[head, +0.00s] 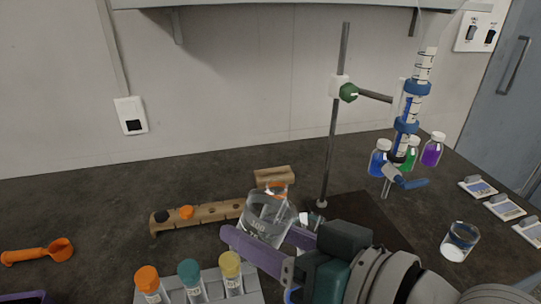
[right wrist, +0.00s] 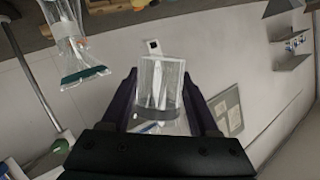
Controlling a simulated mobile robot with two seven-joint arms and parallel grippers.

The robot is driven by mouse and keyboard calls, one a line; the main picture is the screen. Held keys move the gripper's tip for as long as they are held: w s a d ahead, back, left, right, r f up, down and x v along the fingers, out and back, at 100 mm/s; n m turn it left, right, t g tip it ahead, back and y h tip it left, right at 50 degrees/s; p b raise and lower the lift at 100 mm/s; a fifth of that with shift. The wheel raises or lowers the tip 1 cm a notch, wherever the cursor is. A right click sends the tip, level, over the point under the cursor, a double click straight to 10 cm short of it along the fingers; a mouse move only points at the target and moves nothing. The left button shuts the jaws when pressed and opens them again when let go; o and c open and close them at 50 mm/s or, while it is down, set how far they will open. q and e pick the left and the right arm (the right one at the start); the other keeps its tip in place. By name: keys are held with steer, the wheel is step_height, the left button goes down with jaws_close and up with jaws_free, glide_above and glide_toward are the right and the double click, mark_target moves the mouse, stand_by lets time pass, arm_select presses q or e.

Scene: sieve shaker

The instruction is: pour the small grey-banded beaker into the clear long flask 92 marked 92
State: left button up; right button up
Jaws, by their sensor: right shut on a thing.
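My right gripper (head: 265,244) has purple fingers and is shut on a small clear beaker (head: 266,214), held above the bench and tilted in the head view. The right wrist view shows this beaker (right wrist: 161,82) between the fingers, with a grey band near its lower part. Clear glass shows behind the beaker in the head view, but I cannot separate its outline. A clear vessel with a dark green band (right wrist: 78,48) shows apart from the beaker in the right wrist view. I cannot read a 92 on any vessel, so I cannot tell which is flask 92. My left gripper is not in view.
A rack with orange, teal and yellow capped vials (head: 189,282) stands in front. A wooden block (head: 215,212) lies behind. A stand (head: 337,120) holds a burette (head: 408,110) at right. Another beaker (head: 460,241) stands far right. An orange scoop (head: 40,252) lies left.

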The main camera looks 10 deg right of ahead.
mark_target(245, 265)
steer(key=f, duration=0.1)
steer(key=a+f+n+h, duration=0.2)
steer(key=f, duration=0.1)
steer(key=shift+s+a+p, duration=0.1)
steer(key=shift+s+p, duration=0.2)
steer(key=shift+s, duration=0.05)
steer(key=shift+a+f+n+h, duration=0.25)
steer(key=shift+n+h, duration=0.05)
steer(key=shift+n, duration=0.3)
